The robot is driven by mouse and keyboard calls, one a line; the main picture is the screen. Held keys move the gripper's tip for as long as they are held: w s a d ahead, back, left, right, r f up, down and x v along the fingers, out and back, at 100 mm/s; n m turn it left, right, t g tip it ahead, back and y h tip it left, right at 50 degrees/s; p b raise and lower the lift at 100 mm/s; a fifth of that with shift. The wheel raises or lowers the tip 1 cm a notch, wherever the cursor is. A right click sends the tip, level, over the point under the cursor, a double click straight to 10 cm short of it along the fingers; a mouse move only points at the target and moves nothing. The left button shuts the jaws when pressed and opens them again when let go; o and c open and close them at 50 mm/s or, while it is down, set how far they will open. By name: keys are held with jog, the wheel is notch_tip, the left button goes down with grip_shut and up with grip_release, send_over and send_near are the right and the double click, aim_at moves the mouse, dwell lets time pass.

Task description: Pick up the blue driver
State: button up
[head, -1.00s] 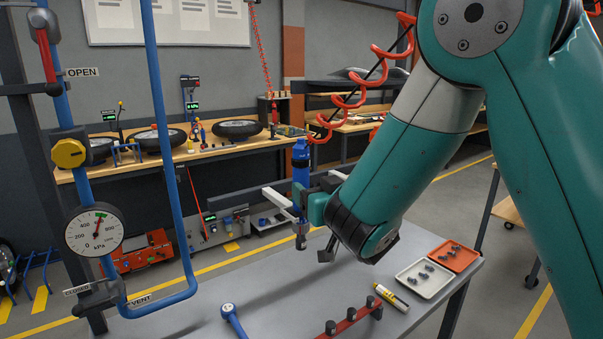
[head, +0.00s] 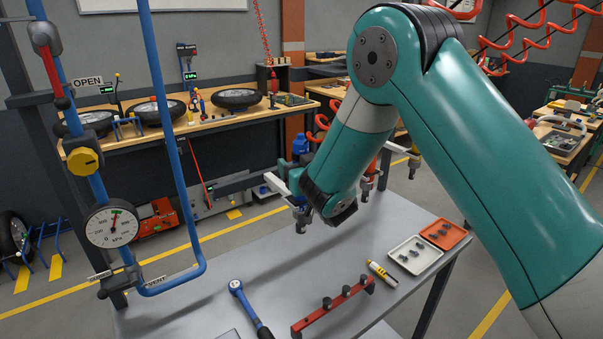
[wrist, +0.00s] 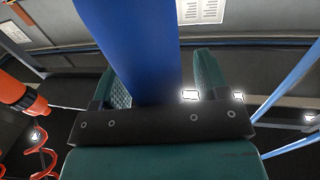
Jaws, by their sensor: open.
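The blue driver (head: 301,146) hangs upright above the grey table. In the head view my gripper and wrist hide its middle; its upper body and dark lower end show. In the wrist view its blue body (wrist: 130,40) fills the upper middle. My gripper (head: 296,168) is at the driver's height, open, with the driver's body appearing between its two teal fingers. In the wrist view the gripper (wrist: 163,80) shows a gap between the body and the right finger. Contact at the left finger cannot be told.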

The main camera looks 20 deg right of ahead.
jog(key=c, duration=1.1)
jog(key=shift+c, duration=0.7)
jog(key=shift+r, duration=0.2)
